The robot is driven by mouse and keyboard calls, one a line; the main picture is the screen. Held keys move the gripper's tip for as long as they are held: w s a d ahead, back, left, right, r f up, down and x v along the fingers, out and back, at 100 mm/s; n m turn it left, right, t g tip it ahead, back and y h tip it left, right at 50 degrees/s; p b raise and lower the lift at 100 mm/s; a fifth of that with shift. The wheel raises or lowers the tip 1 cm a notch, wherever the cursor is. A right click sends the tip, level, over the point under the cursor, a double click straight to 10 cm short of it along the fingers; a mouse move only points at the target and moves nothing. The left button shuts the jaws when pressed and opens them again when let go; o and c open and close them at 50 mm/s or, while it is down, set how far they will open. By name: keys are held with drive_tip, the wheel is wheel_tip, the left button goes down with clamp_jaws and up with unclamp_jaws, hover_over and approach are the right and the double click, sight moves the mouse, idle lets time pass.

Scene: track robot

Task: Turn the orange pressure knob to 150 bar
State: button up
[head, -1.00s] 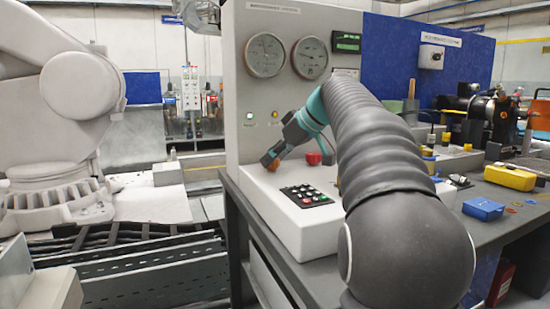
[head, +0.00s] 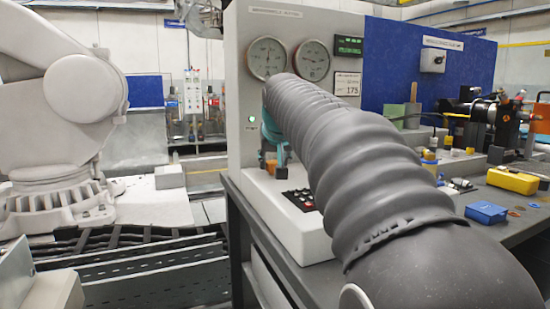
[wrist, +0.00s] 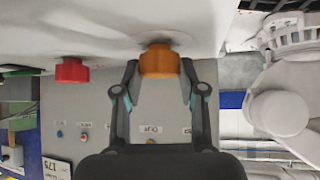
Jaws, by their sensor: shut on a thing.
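The orange knob (wrist: 160,61) sits on the white console top in the wrist view, between my two fingers. My gripper (wrist: 159,72) is shut on it, one finger on each side. In the head view the orange knob (head: 271,166) shows only as a small part at my gripper (head: 277,160), mostly hidden by my arm. Two round dials, a left one (head: 266,58) and a right one (head: 312,60), stand on the grey panel; their needles are too small to read. A white card (head: 347,84) beside them shows 175.
A red knob (wrist: 72,71) stands left of the orange one in the wrist view. A keypad (head: 300,198) lies on the console front, partly behind my arm. A green-lit display (head: 348,46) is above the card. A blue box (head: 486,213) lies on the bench.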

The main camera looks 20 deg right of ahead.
drive_tip(key=m+h, duration=0.1)
drive_tip(key=m+g+h, duration=0.1)
drive_tip(key=m, duration=0.1)
drive_tip(key=m+h, duration=0.1)
drive_tip(key=m, duration=0.1)
drive_tip(key=shift+w+a+g+p, duration=0.1)
drive_tip(key=shift+a+g+p, duration=0.15)
drive_tip(key=shift+g+p, duration=0.15)
drive_tip(key=shift+h, duration=0.3)
drive_tip(key=o, duration=1.1)
drive_tip(key=shift+o, duration=0.2)
drive_tip(key=v, duration=1.2)
